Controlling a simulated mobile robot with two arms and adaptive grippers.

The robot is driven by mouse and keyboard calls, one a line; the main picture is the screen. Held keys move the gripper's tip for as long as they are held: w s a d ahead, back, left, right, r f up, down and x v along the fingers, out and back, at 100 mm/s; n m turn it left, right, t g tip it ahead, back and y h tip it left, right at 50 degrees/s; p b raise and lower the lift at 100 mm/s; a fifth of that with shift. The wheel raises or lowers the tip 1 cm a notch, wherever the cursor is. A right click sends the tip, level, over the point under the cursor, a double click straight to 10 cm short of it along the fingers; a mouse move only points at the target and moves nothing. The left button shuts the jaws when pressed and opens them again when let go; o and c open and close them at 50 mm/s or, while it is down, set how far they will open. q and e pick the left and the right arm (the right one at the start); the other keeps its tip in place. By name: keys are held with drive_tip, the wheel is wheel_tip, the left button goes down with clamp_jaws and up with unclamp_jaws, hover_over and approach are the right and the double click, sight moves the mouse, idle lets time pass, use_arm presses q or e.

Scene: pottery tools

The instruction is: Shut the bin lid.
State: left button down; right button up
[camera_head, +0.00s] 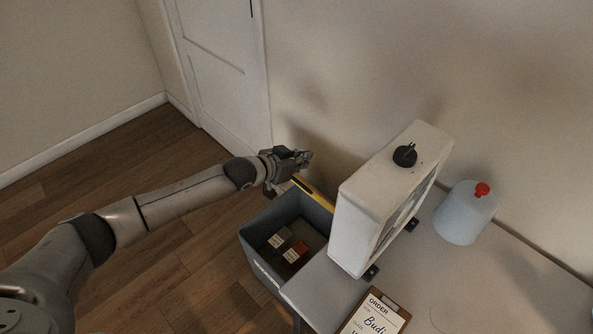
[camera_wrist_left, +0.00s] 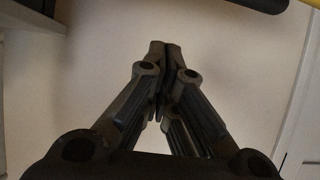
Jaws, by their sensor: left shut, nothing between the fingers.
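A dark grey bin (camera_head: 252,256) stands at the left end of the table, open at the top. Two small boxes, one grey and one orange, lie inside it. A yellow-edged strip (camera_head: 314,193) shows at the bin's far side; it looks like part of the raised lid, mostly hidden or seen edge-on. My left gripper (camera_head: 306,157) is just beyond that strip, near the wall, apart from it as far as I can tell. In the left wrist view its fingers (camera_wrist_left: 165,46) are shut together with nothing between them. A dark, yellow-edged piece (camera_wrist_left: 256,4) crosses that view's top edge.
A white boxy appliance with a black knob (camera_head: 391,190) stands on the table (camera_head: 470,295) right beside the bin. A pale blue container with a red top (camera_head: 465,214) and an order clipboard (camera_head: 374,315) are further right. The wall is close behind; open floor lies left.

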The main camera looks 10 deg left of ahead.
sight(296, 179)
use_arm(q)
drive_tip(key=shift+w+d+f, duration=0.15)
drive_tip(key=shift+w+f, duration=0.1)
drive_tip(key=shift+f, duration=0.15)
drive_tip(key=shift+s+a+f+p, duration=0.25)
drive_tip(key=shift+s+a+f, duration=0.15)
drive_tip(key=shift+s+f, duration=0.2)
drive_tip(key=shift+s+a+f+p, duration=0.25)
drive_tip(key=shift+s+a+f, duration=0.2)
drive_tip(key=shift+s, duration=0.1)
drive_tip(key=shift+d+f, duration=0.1)
drive_tip(key=shift+f, duration=0.1)
